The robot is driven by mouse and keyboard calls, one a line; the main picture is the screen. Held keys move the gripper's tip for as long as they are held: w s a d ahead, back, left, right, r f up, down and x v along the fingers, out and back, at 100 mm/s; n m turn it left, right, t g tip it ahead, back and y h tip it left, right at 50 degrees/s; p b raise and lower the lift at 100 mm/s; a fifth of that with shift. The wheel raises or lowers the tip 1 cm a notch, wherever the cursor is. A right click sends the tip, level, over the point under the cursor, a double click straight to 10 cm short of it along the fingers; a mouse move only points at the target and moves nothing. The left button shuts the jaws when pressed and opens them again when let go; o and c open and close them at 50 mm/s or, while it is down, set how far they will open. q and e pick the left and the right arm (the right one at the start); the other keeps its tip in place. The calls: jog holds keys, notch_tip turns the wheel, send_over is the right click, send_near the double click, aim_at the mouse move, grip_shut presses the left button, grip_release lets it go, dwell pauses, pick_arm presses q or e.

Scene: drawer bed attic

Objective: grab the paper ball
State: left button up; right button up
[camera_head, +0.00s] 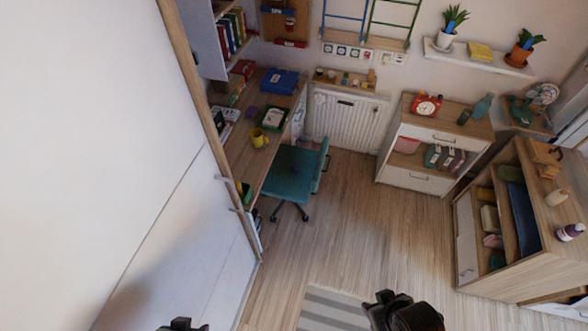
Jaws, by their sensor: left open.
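I cannot make out a paper ball in this view. My left gripper (183,325) shows only as a small dark piece at the bottom edge, left of centre. It is open, and nothing shows in it. A dark part of my right arm stands at the bottom edge, right of centre; whether its jaws are open or shut cannot be told. Both are far from the desk (238,150) and the shelves.
A teal chair (290,175) stands at the desk, which bears a yellow mug (258,138). A low cabinet (415,182) and an open shelf unit (480,285) stand right. A striped rug (325,310) lies in front. The middle of the floor (350,230) is clear.

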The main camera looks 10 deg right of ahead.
pick_arm(q)
jog(key=shift+o, duration=0.4)
jog(key=o, duration=0.6)
jog(key=shift+w, duration=0.1)
